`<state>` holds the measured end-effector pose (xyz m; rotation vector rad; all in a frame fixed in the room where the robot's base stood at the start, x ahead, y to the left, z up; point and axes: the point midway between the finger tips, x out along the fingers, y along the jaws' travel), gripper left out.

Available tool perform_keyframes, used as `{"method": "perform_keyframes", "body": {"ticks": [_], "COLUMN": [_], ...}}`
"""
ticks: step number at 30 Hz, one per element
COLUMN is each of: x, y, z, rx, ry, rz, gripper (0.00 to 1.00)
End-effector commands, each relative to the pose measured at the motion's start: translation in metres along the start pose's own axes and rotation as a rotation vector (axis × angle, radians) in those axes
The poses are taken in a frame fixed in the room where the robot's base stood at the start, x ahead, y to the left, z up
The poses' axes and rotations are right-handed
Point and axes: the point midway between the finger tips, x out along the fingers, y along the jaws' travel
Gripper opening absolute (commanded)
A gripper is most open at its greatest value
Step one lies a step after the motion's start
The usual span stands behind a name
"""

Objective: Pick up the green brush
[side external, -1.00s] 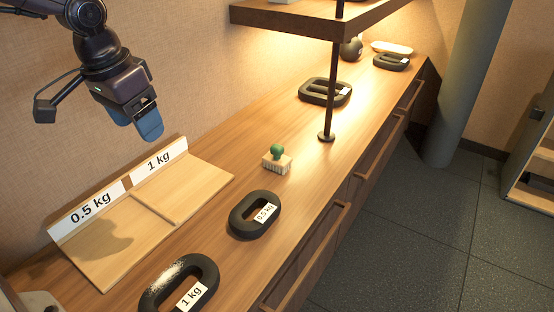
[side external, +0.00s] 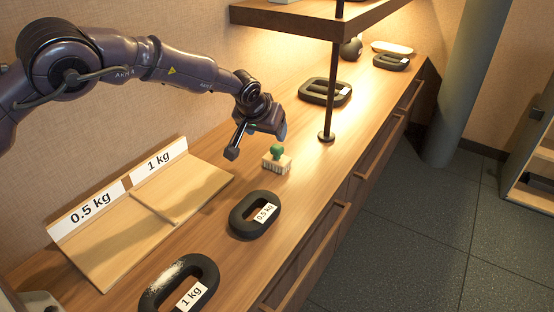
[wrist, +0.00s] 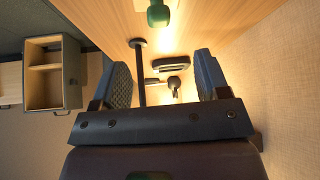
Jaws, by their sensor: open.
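The green brush (side external: 277,155) has a rounded green knob on top of a pale block with bristles. It stands upright on the wooden counter in the side view. In the wrist view its green knob (wrist: 158,14) shows at the top edge, cut off by the frame. My gripper (side external: 282,130) is just above and behind the brush in the side view, apart from it. In the wrist view the two blue fingers of my gripper (wrist: 162,80) are wide apart, with nothing between them.
A black 0.5 kg weight (side external: 243,227) and a 1 kg weight (side external: 207,270) lie nearer on the counter (side external: 300,195). A labelled wooden tray (side external: 200,180) is to the left. A thin dark post (side external: 331,95) under a shelf (side external: 300,20) stands right of the brush.

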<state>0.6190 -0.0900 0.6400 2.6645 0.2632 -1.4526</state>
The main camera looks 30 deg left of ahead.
Motion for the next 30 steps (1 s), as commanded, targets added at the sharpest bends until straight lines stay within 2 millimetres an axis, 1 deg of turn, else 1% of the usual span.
{"method": "perform_keyframes", "body": {"ticks": [1,3,6,14,24,30], "x": [0.012,0.023,0.035,0.048,0.083,0.093], "y": [-0.001,-0.001,-0.001,0.000,0.001,0.001], "z": [0.001,0.001,0.000,0.000,-0.002,-0.002], "rx": [0.000,0.000,0.000,0.001,0.002,0.001], "ry": [-0.002,-0.002,-0.001,-0.002,-0.001,-0.002], "rz": [-0.002,-0.001,-0.001,-0.001,0.000,-0.001], "gripper": [0.69,0.69,0.69,0.69,0.69,0.69]}}
